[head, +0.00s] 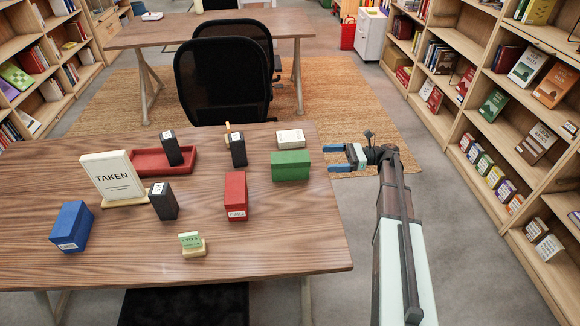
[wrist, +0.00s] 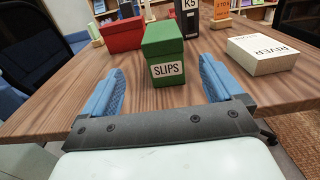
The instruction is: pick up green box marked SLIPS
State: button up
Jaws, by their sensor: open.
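The green box marked SLIPS (wrist: 164,52) stands upright on the table, straight ahead between my fingers in the wrist view. Its white label faces me. In the head view the green box (head: 290,166) is at the table's right edge, its label not visible. My gripper (head: 333,158) is open, just off the right edge of the table, with blue fingers pointing left toward the box. In the wrist view my gripper (wrist: 160,90) shows its fingers apart, one on each side of the box and short of it, with nothing held.
A white RIVER box (wrist: 262,54) lies right of the green box. A red box (head: 236,196) stands left of it. A black file (head: 238,150) stands behind. A TAKEN sign (head: 112,178), red tray (head: 146,161) and blue box (head: 72,227) are further left. Shelves line the right.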

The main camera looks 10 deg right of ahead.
send_near(294, 159)
jog(key=a, duration=0.2)
jog(key=a+f, duration=0.1)
jog(key=a, duration=0.1)
jog(key=shift+w+f, duration=0.1)
jog(key=shift+w, duration=0.25)
jog(key=shift+w+a, duration=0.15)
jog(key=shift+a, duration=1.3)
jog(key=shift+w+a, duration=0.15)
jog(key=shift+a, duration=1.3)
jog(key=shift+c, duration=0.4)
jog(key=c, duration=1.2)
